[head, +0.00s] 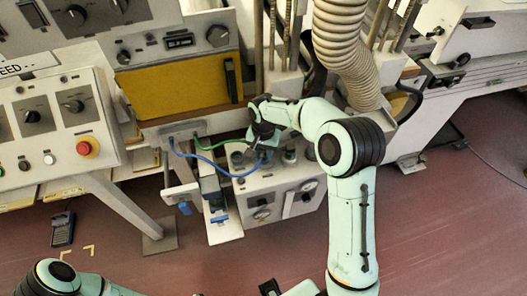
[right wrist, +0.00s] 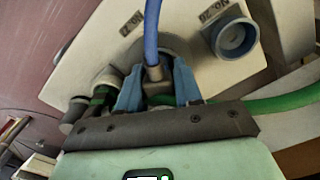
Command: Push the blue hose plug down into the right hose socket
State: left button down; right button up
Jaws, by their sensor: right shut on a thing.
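My right gripper (head: 263,146) is over the top of the white unit (head: 247,189). In the right wrist view its two blue fingers (right wrist: 158,88) are shut on the blue hose plug (right wrist: 154,73), a metallic fitting with a blue hose (right wrist: 151,30). A dark round socket rim (right wrist: 178,47) shows just behind the plug; the fingers hide most of it, and I cannot tell how deep the plug sits. The other hose socket (right wrist: 235,38), a blue-grey ring, is open and empty; it also shows left of the gripper in the head view (head: 238,158).
A green hose (head: 220,144) runs from the panel to beside the gripper; its end is hidden. Dark fittings (head: 289,155) stand right of the gripper on the unit. A ribbed duct (head: 345,50) hangs close behind my right arm. A yellow panel (head: 175,88) stands behind.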

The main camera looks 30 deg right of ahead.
jog(key=o, duration=1.1)
jog(key=shift+o, duration=0.2)
pick_arm(q)
jog(key=shift+w+r+p, duration=0.5)
jog(key=shift+r+p, duration=0.15)
jog(key=shift+r, duration=0.15)
pick_arm(e)
notch_tip(320, 180, up, 13)
jog(key=shift+r, duration=0.15)
pick_arm(q)
jog(key=shift+s, duration=0.1)
